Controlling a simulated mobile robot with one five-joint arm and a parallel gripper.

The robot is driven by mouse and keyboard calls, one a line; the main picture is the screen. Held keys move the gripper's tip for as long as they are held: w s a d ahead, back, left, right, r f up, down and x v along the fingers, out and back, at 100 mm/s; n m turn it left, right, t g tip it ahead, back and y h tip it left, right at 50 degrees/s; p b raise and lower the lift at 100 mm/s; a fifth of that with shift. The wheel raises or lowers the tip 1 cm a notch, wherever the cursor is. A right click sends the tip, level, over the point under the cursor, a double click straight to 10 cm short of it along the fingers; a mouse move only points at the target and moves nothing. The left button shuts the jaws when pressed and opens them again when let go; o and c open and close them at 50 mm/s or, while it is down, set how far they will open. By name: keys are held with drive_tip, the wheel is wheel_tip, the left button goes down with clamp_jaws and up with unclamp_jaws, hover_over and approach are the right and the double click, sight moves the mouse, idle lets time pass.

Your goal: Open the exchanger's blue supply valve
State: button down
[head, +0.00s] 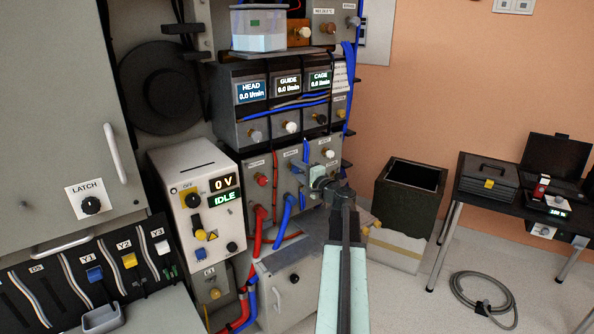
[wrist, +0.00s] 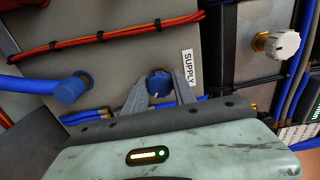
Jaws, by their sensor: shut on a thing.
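The blue supply valve knob (wrist: 158,84) sits on a grey panel beside a label reading SUPPLY (wrist: 188,68) in the wrist view. My gripper (wrist: 160,78) has one finger on each side of this knob and is shut on it. The knob's white mark shows near its lower edge. In the head view my gripper (head: 306,186) reaches the middle panel of the exchanger, and I cannot clearly tell the knob from the fingers there.
A blue hose (head: 287,206) and a red hose (head: 258,226) plug in below the valves. A white knob (wrist: 277,45) is on the neighbouring panel. Displays above read 0.0 l/min (head: 252,91). A dark open bin (head: 410,178) stands at right, with a coiled hose (head: 484,300) on the floor.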

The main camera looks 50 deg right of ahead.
drive_tip(key=n, duration=0.4)
drive_tip(key=shift+n, duration=1.7)
drive_tip(key=c, duration=1)
unclamp_jaws()
drive_tip(key=s, duration=0.2)
drive_tip(key=s+a, duration=0.1)
drive_tip(key=s, duration=0.4)
drive_tip(key=shift+s+a, duration=0.15)
drive_tip(key=shift+s, duration=0.25)
